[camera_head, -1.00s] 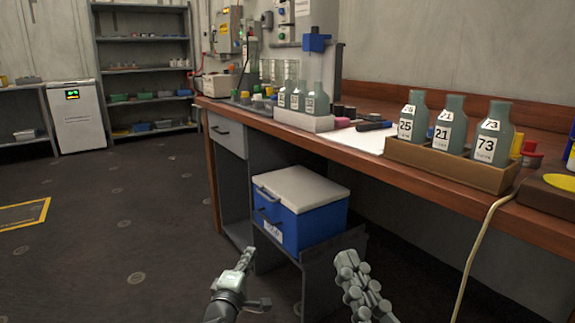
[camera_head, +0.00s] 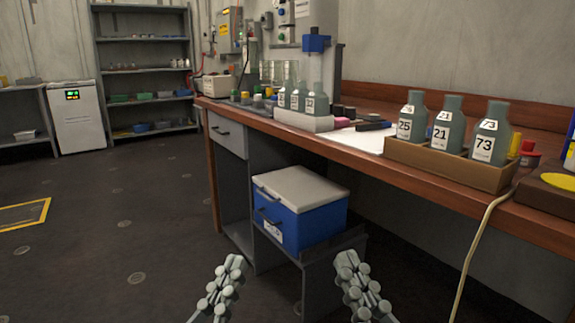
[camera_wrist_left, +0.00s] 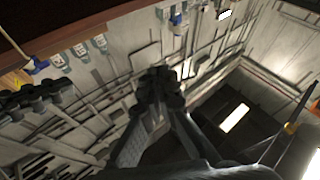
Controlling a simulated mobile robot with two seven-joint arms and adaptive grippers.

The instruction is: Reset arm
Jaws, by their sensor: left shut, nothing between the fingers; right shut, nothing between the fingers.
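My left gripper (camera_head: 232,268) is shut and empty at the bottom of the head view, in front of the bench and left of the blue box. It also shows in the left wrist view (camera_wrist_left: 160,85), with its fingers together. My right gripper (camera_head: 347,262) is shut and empty at the bottom, a little to the right, in front of the grey stand. The two grippers are apart, roughly level, and both point up and away. Neither touches anything that I can see.
A blue box with a pale lid (camera_head: 300,210) sits on a low grey stand (camera_head: 335,265) under the wooden bench (camera_head: 350,150). Numbered bottles stand in a brown tray (camera_head: 440,168) on the bench. A cable (camera_head: 475,250) hangs at the right. The floor at left is clear.

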